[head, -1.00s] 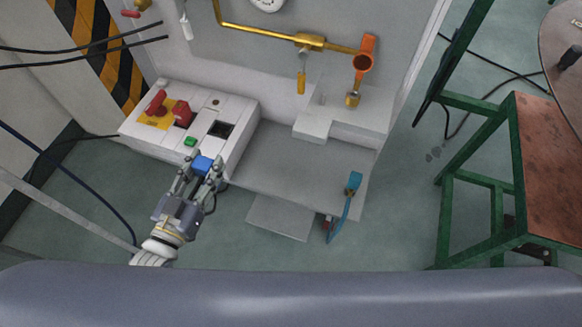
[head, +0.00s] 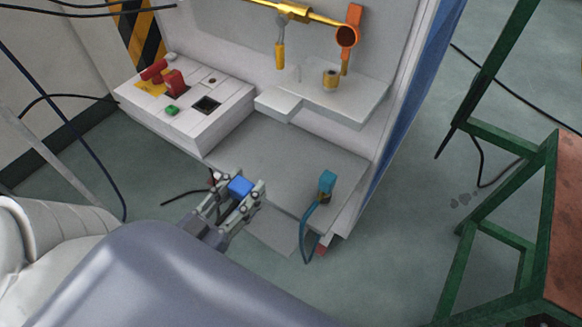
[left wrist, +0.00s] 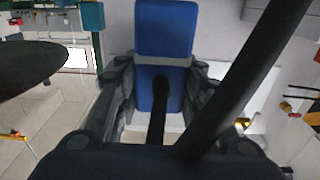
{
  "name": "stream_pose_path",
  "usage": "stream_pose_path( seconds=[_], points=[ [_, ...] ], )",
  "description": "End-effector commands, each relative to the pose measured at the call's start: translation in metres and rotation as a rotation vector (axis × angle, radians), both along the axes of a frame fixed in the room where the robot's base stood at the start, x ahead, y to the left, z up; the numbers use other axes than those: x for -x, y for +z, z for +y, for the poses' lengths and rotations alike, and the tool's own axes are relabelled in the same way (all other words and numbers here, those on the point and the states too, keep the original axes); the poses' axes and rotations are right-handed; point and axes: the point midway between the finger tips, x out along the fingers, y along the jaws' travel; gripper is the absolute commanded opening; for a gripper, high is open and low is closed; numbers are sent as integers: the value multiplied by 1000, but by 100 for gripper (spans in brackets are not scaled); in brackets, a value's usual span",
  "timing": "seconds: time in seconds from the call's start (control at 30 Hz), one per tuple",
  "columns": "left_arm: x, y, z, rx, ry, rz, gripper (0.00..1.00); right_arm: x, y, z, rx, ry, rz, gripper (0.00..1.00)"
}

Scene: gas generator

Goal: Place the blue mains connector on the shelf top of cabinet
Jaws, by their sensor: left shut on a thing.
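The blue mains connector (head: 240,187) is held between the fingers of my left gripper (head: 238,196), which is shut on it. In the left wrist view the connector (left wrist: 165,40) stands between both fingers, with a dark cable running down from it. In the head view the gripper is over or just in front of the front edge of the cabinet's low grey shelf top (head: 270,150); I cannot tell the gap in height. My right gripper is not in view.
A teal connector (head: 326,183) with a blue cable sits at the shelf's right end. A white control box (head: 190,110) with red and green switches stands left. A raised ledge (head: 350,95) is at the back. A green-framed table (head: 500,230) stands right. The shelf's middle is clear.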

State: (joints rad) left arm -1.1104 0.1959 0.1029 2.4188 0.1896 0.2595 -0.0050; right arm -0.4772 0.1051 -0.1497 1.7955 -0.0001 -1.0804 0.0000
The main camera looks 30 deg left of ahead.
Motion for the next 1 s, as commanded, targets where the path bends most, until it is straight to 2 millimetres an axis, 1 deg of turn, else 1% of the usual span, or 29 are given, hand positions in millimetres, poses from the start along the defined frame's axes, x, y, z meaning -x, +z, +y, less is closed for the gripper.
stream_pose_path(
  seconds=[0.07,0.17,0.67,0.8,0.9,1.0],
  points=[
    [-1,-1,2,0,3,-3,7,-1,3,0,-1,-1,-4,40],
    [-12,-1,4,0,4,-7,7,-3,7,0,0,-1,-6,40],
    [-109,-9,21,-1,4,-9,7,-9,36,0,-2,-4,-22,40],
    [-135,-11,26,1,4,-7,7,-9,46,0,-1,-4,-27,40],
    [-147,-14,28,0,4,-4,7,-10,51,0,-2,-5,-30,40],
    [-154,-14,29,0,4,-3,7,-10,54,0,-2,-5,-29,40]
  ],
)
